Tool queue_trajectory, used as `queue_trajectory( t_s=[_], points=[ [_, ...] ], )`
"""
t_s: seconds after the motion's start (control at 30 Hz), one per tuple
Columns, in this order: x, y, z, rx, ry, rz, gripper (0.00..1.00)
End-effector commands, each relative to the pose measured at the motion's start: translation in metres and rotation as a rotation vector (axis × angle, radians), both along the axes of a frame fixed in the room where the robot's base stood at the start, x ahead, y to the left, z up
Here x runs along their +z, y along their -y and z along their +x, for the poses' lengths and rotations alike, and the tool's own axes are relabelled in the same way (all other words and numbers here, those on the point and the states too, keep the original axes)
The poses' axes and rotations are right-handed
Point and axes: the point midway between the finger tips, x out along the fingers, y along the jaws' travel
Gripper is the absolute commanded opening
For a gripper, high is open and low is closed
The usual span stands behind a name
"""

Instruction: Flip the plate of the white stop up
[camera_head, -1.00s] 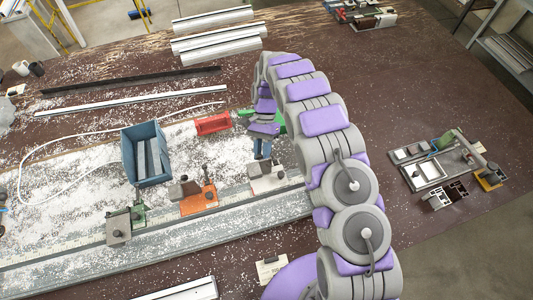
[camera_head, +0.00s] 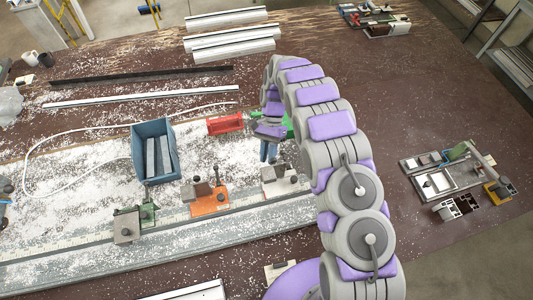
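The white stop (camera_head: 279,181) sits on the long grey rail, right of the orange stop (camera_head: 208,197). It has a pale base with a grey block and a dark knob. How far its plate is tilted is too small to tell. My gripper (camera_head: 268,154), with blue fingers pointing down, hangs just behind the white stop, slightly left of its middle. It appears apart from the stop and holds nothing visible. The finger gap is too small to judge. The green stop (camera_head: 146,212) stands farther left on the rail, beside a grey block.
A blue bin (camera_head: 137,150) with grey bars stands behind the rail. White chips cover the bench.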

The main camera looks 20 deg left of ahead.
Motion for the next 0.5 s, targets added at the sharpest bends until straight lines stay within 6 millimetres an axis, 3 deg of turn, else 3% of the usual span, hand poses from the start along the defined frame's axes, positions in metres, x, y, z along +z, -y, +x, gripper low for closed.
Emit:
queue_trajectory(
  t_s=[0.3,0.5],
  points=[
    [0.0034,0.0049,0.0002,-0.003,0.001,0.002,0.51],
    [0.0009,0.0004,0.0000,-0.001,-0.003,-0.004,0.51]
  ],
)
